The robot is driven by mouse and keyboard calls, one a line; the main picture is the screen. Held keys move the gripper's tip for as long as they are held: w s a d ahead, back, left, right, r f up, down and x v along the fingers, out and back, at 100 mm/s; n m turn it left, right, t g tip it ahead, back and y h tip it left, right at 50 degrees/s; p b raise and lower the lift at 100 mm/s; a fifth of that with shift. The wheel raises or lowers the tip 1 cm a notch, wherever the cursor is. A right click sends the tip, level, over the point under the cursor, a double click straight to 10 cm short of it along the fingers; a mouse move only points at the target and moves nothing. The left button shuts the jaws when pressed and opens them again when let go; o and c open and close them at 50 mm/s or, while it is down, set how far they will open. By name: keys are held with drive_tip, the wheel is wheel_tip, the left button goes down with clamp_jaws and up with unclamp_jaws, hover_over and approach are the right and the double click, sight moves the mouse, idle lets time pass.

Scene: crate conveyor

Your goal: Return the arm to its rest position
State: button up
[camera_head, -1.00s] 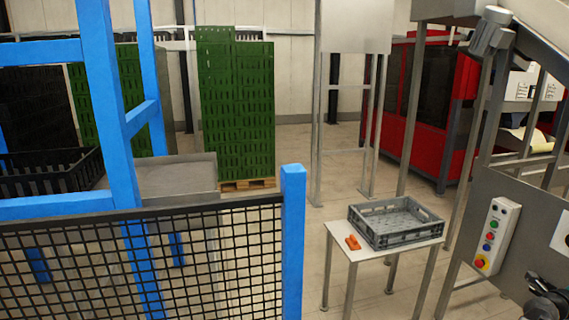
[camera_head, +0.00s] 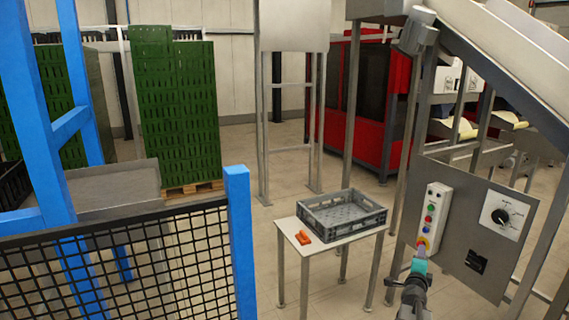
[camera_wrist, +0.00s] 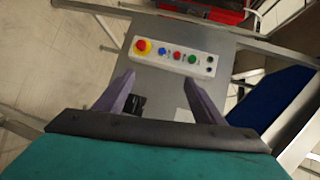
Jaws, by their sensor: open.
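My gripper (camera_wrist: 160,92) shows in the wrist view with its two purple-grey fingers apart and nothing between them. The metal panel with a white button box (camera_wrist: 178,55) lies beyond the fingertips. In the head view my gripper (camera_head: 418,262) is at the lower right, in front of the lower end of the button box (camera_head: 432,218). The box carries several coloured buttons and a red and yellow stop button. From these views I cannot tell whether the gripper touches the panel.
A white table (camera_head: 330,240) holds a grey crate (camera_head: 345,228) and an orange object (camera_head: 303,238), left of my gripper. A rotary dial (camera_head: 502,217) sits on the panel (camera_head: 468,240). A blue post (camera_head: 241,245) and black mesh fence (camera_head: 150,270) stand at left. Floor shows between fence and table.

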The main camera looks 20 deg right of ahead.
drive_tip(key=w+a+f+n+t+y, duration=0.1)
drive_tip(key=w+a+f+n+y, duration=0.3)
drive_tip(key=w+a+f, duration=0.45)
drive_tip(key=s+a+f+n+g+y, duration=0.1)
drive_tip(key=a+f+n+y, duration=0.4)
drive_tip(key=a, duration=0.6)
drive_tip(key=a+f+n+g+y, duration=0.1)
drive_tip(key=a+f+n, duration=0.1)
drive_tip(key=a+f, duration=0.75)
drive_tip(key=s+a+f+n+g+y, duration=0.1)
drive_tip(key=a+f+n+y, duration=0.3)
drive_tip(key=a, duration=0.8)
drive_tip(key=s+a+f+n+g, duration=0.5)
drive_tip(key=s+a+f, duration=0.2)
drive_tip(key=s+a, duration=0.35)
drive_tip(key=s+a+f+n+g, duration=0.4)
drive_tip(key=s+a+f, duration=0.3)
drive_tip(key=s+a, duration=0.3)
drive_tip(key=s+n+g+h, duration=0.1)
drive_tip(key=s+n+g, duration=0.2)
drive_tip(key=s, duration=1)
drive_tip(key=shift+s+f+n+g+h, duration=0.15)
drive_tip(key=shift+f+n+g+h, duration=0.2)
drive_tip(key=shift+g, duration=0.25)
